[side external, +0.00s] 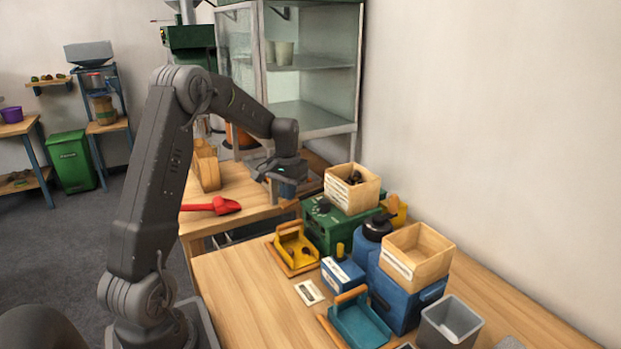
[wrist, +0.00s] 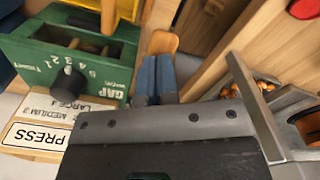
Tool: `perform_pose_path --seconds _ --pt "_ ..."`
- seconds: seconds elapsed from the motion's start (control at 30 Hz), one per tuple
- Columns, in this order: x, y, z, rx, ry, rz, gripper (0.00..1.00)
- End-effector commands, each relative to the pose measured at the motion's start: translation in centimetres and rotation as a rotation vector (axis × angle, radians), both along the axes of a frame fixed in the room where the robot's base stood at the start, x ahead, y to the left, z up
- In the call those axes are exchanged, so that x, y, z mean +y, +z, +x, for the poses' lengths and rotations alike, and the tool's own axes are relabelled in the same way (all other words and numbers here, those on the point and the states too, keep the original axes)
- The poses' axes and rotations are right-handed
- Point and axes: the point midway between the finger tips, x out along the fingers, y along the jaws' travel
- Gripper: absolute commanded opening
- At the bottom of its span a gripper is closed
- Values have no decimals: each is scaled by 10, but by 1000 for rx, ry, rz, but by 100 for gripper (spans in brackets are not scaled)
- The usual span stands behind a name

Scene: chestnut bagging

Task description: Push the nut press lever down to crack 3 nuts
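The green nut press (side external: 345,222) stands on the wooden bench. In the wrist view it is the green box (wrist: 70,58) at upper left, with a black dial.
A wooden box of nuts (side external: 352,187) sits on the press. A yellow tray (side external: 295,248) with dark nuts lies in front. A blue machine (side external: 400,290), a blue tray (side external: 360,320) and a grey bin (side external: 450,322) stand nearby. A red scoop (side external: 226,205) lies on the rear table.

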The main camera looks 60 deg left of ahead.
Motion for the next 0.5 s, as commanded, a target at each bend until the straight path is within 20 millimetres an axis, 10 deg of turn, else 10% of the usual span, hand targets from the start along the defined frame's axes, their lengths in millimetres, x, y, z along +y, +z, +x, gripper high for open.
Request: perform_pose_path --seconds 0.5 --pt "0 -8 -1 5 -1 -2 0"
